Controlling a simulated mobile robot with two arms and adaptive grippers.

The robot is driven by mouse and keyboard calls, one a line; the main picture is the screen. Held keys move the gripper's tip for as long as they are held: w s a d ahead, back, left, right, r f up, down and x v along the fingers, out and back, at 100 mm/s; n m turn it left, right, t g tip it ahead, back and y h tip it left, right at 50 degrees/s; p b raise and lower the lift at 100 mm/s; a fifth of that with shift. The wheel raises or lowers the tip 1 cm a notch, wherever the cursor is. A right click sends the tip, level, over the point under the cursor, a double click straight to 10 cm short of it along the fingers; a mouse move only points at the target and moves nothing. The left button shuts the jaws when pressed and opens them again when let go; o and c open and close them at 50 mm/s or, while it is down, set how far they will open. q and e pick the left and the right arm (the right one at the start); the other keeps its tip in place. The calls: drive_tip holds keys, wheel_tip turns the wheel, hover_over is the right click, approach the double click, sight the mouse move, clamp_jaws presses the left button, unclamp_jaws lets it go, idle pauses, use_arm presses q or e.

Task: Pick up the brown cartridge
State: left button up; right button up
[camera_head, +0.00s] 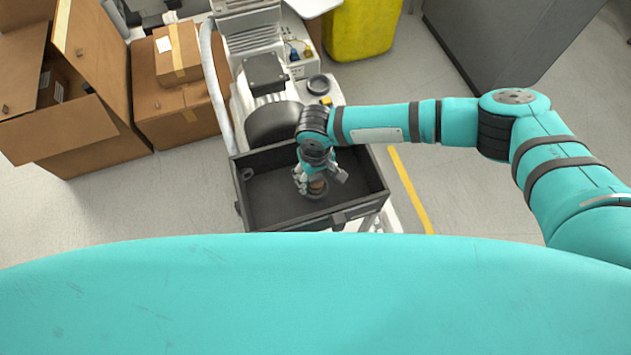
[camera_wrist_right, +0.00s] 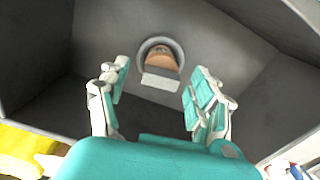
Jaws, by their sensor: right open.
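The brown cartridge (camera_wrist_right: 161,60) stands in the black tray, seen between my open fingers in the right wrist view. A grey ring surrounds its brown top, and a pale block shows at its near side. In the head view the brown cartridge (camera_head: 317,186) is partly hidden by my right gripper (camera_head: 318,183), which reaches down into the tray from above. My right gripper (camera_wrist_right: 157,100) is open, with a finger on each side and the cartridge ahead of the fingertips, apparently untouched. My left gripper is not in view.
The black tray (camera_head: 378,178) has raised walls around the gripper. A small dark ring (camera_head: 247,173) lies in its left corner. Behind it stands a compressor (camera_head: 266,75). Cardboard boxes (camera_head: 180,110) are at left, a yellow bin (camera_head: 360,30) at the back. Floor at right is clear.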

drive_tip(key=shift+f, duration=0.75)
drive_tip(key=c, duration=1.3)
drive_tip(key=shift+o, duration=0.2)
drive_tip(key=shift+r, duration=0.15)
